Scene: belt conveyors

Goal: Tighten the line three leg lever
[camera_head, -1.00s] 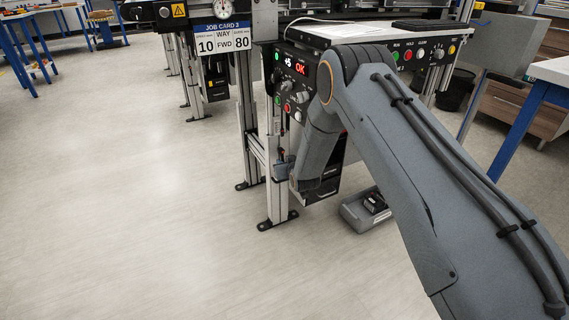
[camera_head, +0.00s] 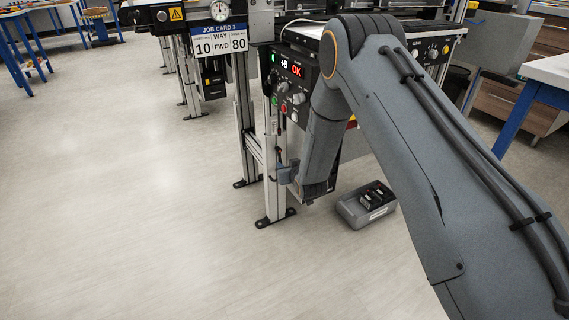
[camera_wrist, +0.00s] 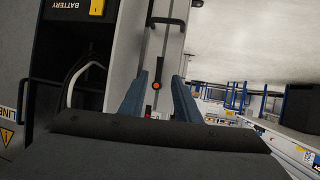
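The leg lever (camera_wrist: 160,58) is a dark bar with an orange-red pivot on the pale aluminium leg (camera_wrist: 172,50), in the wrist view. A small red and dark part on the leg (camera_head: 270,175) in the head view may be the same lever. My gripper (camera_wrist: 157,84) is open, with its two blue-grey fingers on either side of the orange pivot and a gap on both sides. In the head view my gripper (camera_head: 285,174) is beside the leg at mid height. Whether a finger touches the lever or leg cannot be told.
A control panel (camera_head: 293,84) with a lit "OK" display sits above the gripper. A job card (camera_head: 220,39) hangs to its left. A grey box (camera_head: 366,206) stands on the floor right of the leg. A battery unit (camera_wrist: 72,12) is close at left in the wrist view. The floor at left is clear.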

